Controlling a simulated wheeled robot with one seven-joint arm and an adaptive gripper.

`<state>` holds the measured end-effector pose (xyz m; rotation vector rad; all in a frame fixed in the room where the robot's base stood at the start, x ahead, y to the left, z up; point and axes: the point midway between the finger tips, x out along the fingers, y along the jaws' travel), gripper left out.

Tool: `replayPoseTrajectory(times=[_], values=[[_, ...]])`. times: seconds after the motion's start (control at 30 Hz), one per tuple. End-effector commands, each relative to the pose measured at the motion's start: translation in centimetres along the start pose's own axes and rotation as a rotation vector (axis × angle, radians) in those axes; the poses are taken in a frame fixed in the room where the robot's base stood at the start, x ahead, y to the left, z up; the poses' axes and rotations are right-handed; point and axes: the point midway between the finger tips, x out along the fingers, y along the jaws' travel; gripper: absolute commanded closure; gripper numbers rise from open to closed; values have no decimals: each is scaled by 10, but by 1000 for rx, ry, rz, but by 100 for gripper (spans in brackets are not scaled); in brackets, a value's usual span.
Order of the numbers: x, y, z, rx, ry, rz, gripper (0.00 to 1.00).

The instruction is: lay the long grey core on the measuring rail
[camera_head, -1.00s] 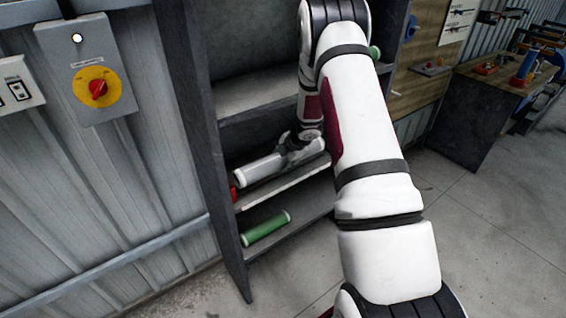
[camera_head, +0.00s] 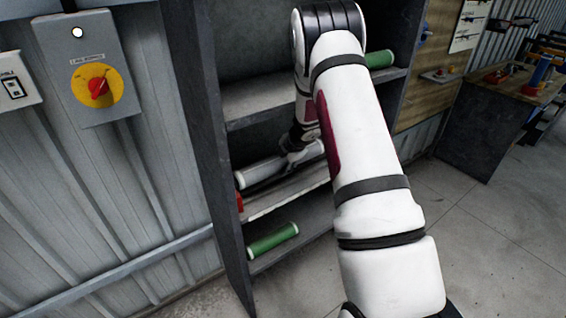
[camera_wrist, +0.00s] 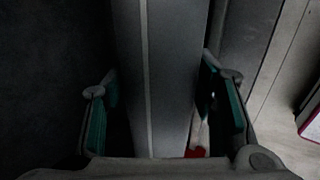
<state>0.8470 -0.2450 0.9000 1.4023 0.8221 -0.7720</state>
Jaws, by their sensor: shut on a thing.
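The long grey core (camera_head: 265,171) has a pale end and lies roughly level within the dark shelf unit, just above a middle shelf. In the wrist view the grey core (camera_wrist: 172,75) runs lengthwise between the two green-padded fingers. My gripper (camera_head: 293,154) is shut on the core near its visible right part; the wrist view shows my gripper (camera_wrist: 165,108) on either side of it. I cannot make out the measuring rail in these frames.
A green core (camera_head: 272,241) lies on the bottom shelf and another green core (camera_head: 380,60) on an upper shelf. A red object (camera_head: 239,202) is at the middle shelf's left end. The shelf's upright (camera_head: 205,130) stands close left. A workbench (camera_head: 490,110) is at right, with open floor before it.

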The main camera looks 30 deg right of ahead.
Motion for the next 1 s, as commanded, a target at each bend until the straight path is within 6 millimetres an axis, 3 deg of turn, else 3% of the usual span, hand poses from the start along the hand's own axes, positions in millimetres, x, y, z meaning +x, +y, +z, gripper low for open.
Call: replayPoseTrajectory(times=[0.7, 1.0], values=[[39, -24, 0, 1, -1, 1, 100], [42, -27, -9, 0, 5, -4, 100]])
